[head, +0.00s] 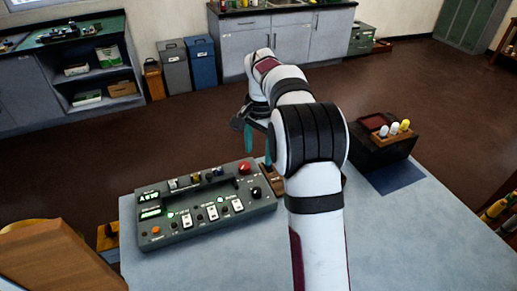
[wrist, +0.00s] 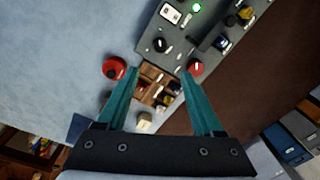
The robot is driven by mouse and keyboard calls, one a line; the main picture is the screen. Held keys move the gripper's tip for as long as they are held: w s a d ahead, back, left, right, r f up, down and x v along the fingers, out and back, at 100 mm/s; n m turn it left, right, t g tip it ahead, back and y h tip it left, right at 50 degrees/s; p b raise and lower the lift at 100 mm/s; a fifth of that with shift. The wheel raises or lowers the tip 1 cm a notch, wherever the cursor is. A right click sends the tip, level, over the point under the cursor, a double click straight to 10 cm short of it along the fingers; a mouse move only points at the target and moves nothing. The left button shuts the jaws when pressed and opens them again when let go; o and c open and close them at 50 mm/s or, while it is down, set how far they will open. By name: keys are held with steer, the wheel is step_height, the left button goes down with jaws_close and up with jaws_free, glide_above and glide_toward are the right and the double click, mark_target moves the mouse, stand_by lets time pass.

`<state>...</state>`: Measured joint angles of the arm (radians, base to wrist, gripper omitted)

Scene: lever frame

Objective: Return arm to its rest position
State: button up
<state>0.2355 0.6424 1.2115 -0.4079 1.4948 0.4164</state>
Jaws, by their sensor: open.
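My gripper (head: 258,157) is above the far right end of the grey control panel (head: 206,232), with its teal fingers pointing down. In the wrist view my gripper (wrist: 162,72) is open, the fingers apart with nothing held between them. The panel (wrist: 200,58) fills the upper right of that view, with a lit green lamp, a black knob and switches. A small wooden compartment box (wrist: 147,82) shows between the fingers. My forearm hides part of the table and of this box in the head view.
The panel stands on a pale blue table (head: 400,240). A black box (head: 372,153) with a small wooden tray of light and yellow pegs is at the right. A wooden chair back (head: 50,260) is at the lower left. The table's front right is clear.

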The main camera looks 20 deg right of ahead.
steer(key=s+a+r+n, duration=0.3)
steer(key=s+a+r, duration=0.3)
steer(key=s, duration=0.5)
steer(key=s+a+f+n, duration=0.1)
steer(key=s+a, duration=0.1)
steer(key=s, duration=0.6)
steer(key=s+a+f+n+y, duration=0.1)
steer(key=s+a+f, duration=0.1)
steer(key=s, duration=0.5)
steer(key=s+a+f+n, duration=0.2)
steer(key=s+a, duration=0.2)
steer(key=s, duration=0.4)
steer(key=shift+s+a+g+y, duration=0.15)
steer(key=shift+s+g+y, duration=0.15)
steer(key=shift+s, duration=0.05)
